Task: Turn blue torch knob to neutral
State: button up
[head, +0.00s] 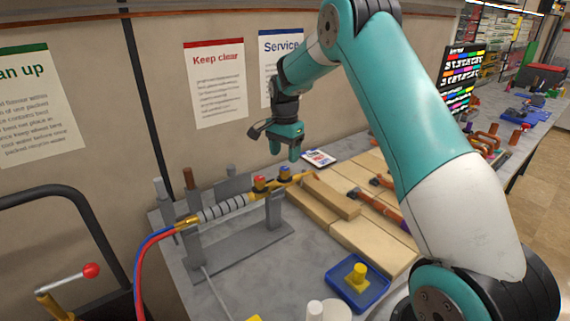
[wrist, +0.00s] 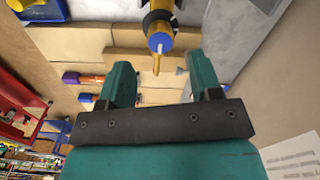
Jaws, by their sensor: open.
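A brass torch (head: 228,207) with a ribbed grey grip lies in a grey stand (head: 273,215). Near its nozzle end are a red knob (head: 259,182) and a blue knob (head: 285,173). In the wrist view the blue knob (wrist: 160,42) faces me, with a pale mark on it, and the brass nozzle (wrist: 156,64) points down in the picture. My gripper (head: 288,157) hangs above the blue knob, pointing down. In the wrist view my gripper (wrist: 163,72) is open and empty, its fingers apart on either side below the knob. I see no contact with the knob.
Red and blue hoses (head: 140,262) leave the torch's rear. Wooden boards (head: 345,215) with tools lie to the right, and a blue tray (head: 357,283) with a yellow part stands in front. A wall with signs (head: 216,83) is behind.

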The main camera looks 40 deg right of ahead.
aim_at(285, 168)
notch_tip(285, 168, down, 6)
jog(key=shift+r+p, duration=0.1)
jog(key=shift+p, duration=0.7)
jog(key=c, duration=0.9)
jog(key=shift+c, duration=0.2)
